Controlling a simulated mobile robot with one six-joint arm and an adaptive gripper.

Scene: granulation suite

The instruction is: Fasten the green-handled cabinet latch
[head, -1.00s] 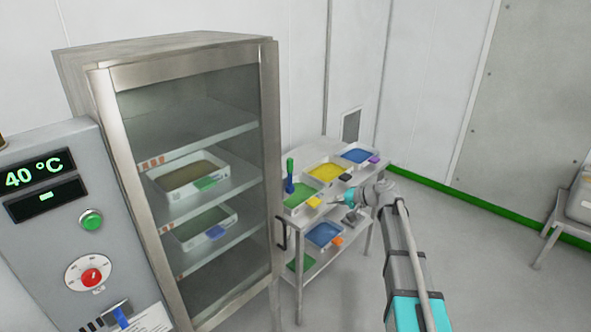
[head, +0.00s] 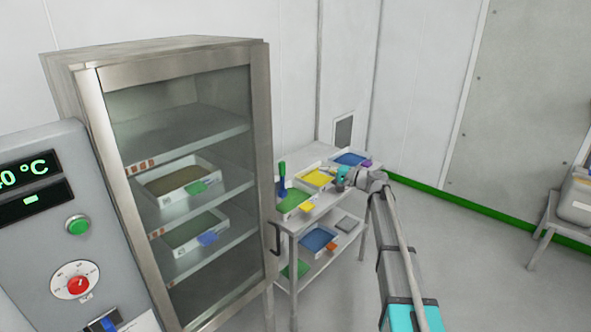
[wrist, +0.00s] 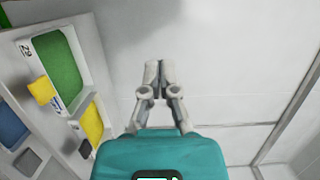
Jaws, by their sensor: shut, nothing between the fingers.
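The steel cabinet (head: 255,110) stands at left centre in the head view, its glass door (head: 185,115) looking closed. A dark handle (head: 276,240) is on its right side, low down. I cannot make out a green-handled latch in either view. My gripper (wrist: 160,75) is shut and empty in the wrist view, its fingertips together in front of a pale wall or floor. In the head view my gripper (head: 344,178) is at the trolley's right side, to the right of the cabinet and apart from it. Its fingers are small and hard to see there.
A trolley (head: 296,226) beside the cabinet carries green (head: 293,200), yellow (head: 316,178) and blue (head: 351,159) trays. An upright green-handled tool (head: 282,172) stands by the green tray. A control panel (head: 45,255) is at left.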

